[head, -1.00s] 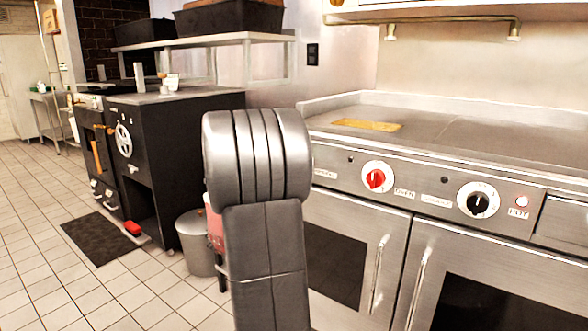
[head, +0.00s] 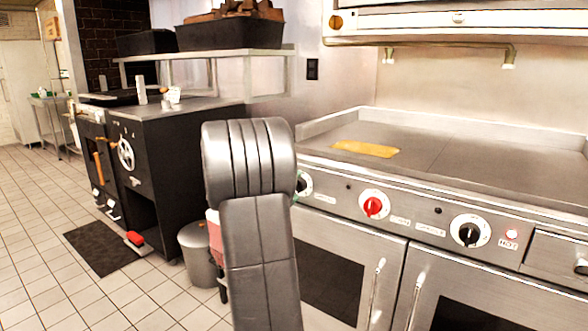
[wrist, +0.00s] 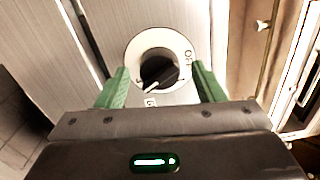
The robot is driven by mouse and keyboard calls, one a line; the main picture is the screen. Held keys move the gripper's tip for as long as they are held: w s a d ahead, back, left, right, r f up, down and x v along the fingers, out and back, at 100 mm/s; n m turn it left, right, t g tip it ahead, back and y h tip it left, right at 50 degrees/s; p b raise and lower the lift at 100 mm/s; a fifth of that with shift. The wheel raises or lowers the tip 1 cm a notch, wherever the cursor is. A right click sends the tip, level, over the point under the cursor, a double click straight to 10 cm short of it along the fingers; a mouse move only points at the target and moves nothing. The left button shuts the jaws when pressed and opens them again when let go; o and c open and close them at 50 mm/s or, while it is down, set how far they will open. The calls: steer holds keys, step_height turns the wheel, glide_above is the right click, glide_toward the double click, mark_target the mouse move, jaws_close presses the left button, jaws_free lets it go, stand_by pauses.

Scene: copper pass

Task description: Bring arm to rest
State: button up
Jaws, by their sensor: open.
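My arm stands in the middle of the head view, its upper link raised in front of the stove. My gripper (wrist: 160,80) shows in the wrist view with its two green fingers apart and nothing held. A black knob (wrist: 159,70) on a white dial appears between and beyond the fingers; I cannot tell whether they touch it. In the head view the gripper is mostly hidden behind my arm, near the leftmost dial (head: 304,184) on the stove front.
The steel griddle (head: 480,160) carries a flat yellow piece (head: 366,148). A grey bin (head: 197,255) and black oven (head: 165,170) stand left. Tiled floor is open at far left.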

steer(key=n+p, duration=1)
steer(key=p, duration=0.1)
stand_by(0.4)
